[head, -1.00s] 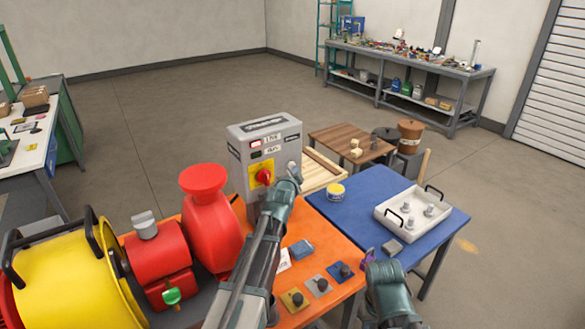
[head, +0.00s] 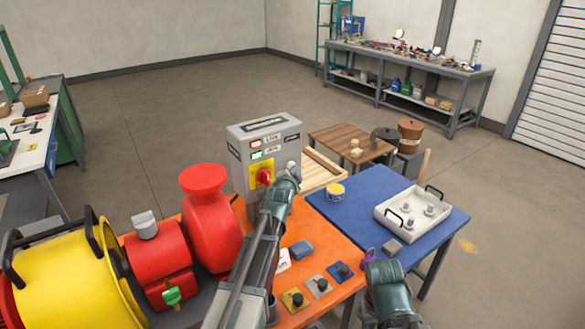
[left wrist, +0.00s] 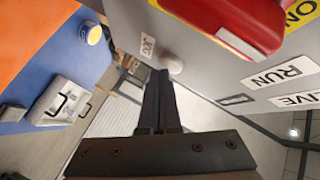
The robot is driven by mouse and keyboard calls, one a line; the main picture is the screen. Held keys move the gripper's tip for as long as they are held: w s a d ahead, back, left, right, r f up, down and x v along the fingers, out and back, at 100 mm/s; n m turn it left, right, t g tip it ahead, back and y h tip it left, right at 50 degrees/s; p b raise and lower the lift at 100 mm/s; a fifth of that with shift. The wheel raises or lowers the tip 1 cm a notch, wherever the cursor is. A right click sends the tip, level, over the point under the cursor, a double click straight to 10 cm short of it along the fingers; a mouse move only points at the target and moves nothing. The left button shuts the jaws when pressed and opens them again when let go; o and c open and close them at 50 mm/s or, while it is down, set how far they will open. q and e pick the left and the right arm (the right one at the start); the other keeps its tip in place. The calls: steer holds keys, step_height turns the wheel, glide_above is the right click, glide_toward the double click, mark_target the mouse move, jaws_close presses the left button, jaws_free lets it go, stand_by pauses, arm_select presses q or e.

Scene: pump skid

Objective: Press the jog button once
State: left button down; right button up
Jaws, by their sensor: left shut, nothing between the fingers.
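The grey control box (head: 240,175) stands at the back of the orange bench, with a red rotary switch (head: 264,177) on a yellow plate. In the left wrist view the pale round jog button (left wrist: 173,64) sits on the box face beside its JOG label (left wrist: 147,46). My left gripper (head: 292,168) is shut and empty at the right side of the box front. Its fingertips (left wrist: 160,74) are at the button's edge, touching or nearly so. In the head view the gripper hides the button. Only my right arm's link shows at the bottom; its fingers do not.
The red pump (head: 208,220) and yellow motor housing (head: 60,265) fill the left. Several small knobbed plates lie on the orange bench top (head: 325,255). A blue table (head: 360,190) with a white tray (head: 385,222) stands to the right.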

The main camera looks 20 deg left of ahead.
arm_select(q)
steer(key=shift+s+d, duration=0.5)
steer(key=shift+d, duration=0.15)
steer(key=s+d, duration=0.1)
steer(key=d, duration=0.1)
steer(key=s+d, duration=0.2)
stand_by(0.4)
stand_by(0.5)
steer(key=s+d+f+n+g, duration=0.2)
steer(key=s+d+f+g, duration=0.2)
steer(key=s+d+f, duration=0.3)
steer(key=s+d+f+n+g, duration=0.1)
steer(key=s+d+f+g, duration=0.2)
steer(key=s, duration=0.6)
steer(key=s+d+f+n+g, duration=0.1)
steer(key=s+d+f+g, duration=0.2)
steer(key=s, duration=0.6)
steer(key=s+d+f+n+g+h, duration=0.1)
steer(key=s+f+g, duration=0.3)
steer(key=s, duration=0.5)
steer(key=shift+d+n+g, duration=0.6)
steer(key=shift+d+g, duration=0.1)
steer(key=shift+d, duration=0.2)
steer(key=shift+s, duration=0.1)
